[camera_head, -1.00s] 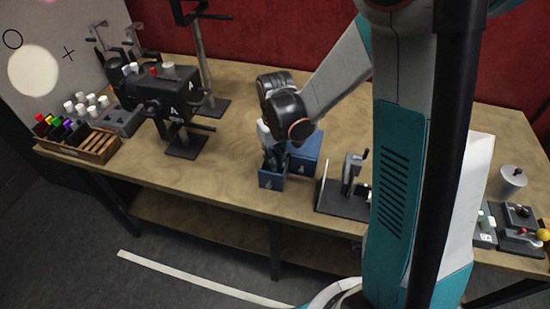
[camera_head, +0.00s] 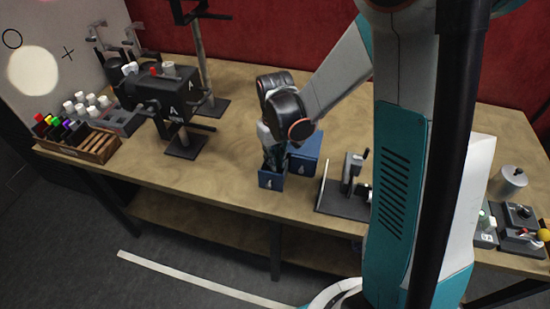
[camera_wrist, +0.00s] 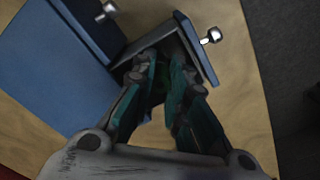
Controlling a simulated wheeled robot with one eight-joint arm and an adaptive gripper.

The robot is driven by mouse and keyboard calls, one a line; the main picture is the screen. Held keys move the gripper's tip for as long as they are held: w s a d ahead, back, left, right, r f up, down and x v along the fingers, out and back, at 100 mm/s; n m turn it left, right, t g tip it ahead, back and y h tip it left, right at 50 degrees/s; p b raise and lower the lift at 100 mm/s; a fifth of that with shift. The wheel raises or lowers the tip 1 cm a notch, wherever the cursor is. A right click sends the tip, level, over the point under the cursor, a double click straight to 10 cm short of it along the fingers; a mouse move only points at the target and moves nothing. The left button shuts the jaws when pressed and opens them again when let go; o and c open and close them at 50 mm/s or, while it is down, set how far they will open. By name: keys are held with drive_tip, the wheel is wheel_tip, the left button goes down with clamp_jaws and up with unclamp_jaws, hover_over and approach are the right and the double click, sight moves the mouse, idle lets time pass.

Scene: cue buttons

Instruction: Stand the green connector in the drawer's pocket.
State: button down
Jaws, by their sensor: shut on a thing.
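A blue drawer unit (camera_head: 310,147) stands near the front edge of the table, and it also shows in the wrist view (camera_wrist: 45,65). One drawer (camera_head: 270,180) is pulled out, with a knob on its front; its front panel (camera_wrist: 198,50) shows at top centre in the wrist view. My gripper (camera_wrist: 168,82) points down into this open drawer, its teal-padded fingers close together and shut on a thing. The green connector is hard to tell apart from the teal pads. The pocket and the connector's lower end are hidden by the fingers.
A second, closed front with a knob (camera_wrist: 105,11) is beside the open drawer. A black-based fixture (camera_head: 347,190) stands just right of the unit. A dark machine (camera_head: 165,92) and a wooden rack (camera_head: 95,148) stand to the left. A control panel (camera_head: 515,225) is at far right.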

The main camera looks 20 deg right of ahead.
drive_tip(key=shift+r+p, duration=1.3)
drive_tip(key=shift+r, duration=0.75)
drive_tip(key=shift+f, duration=0.1)
drive_tip(key=shift+f+b, duration=1.5)
drive_tip(key=shift+f+b, duration=0.9)
drive_tip(key=shift+b, duration=0.3)
idle(1.4)
drive_tip(key=c, duration=1.5)
unclamp_jaws()
drive_tip(key=shift+c, duration=1.1)
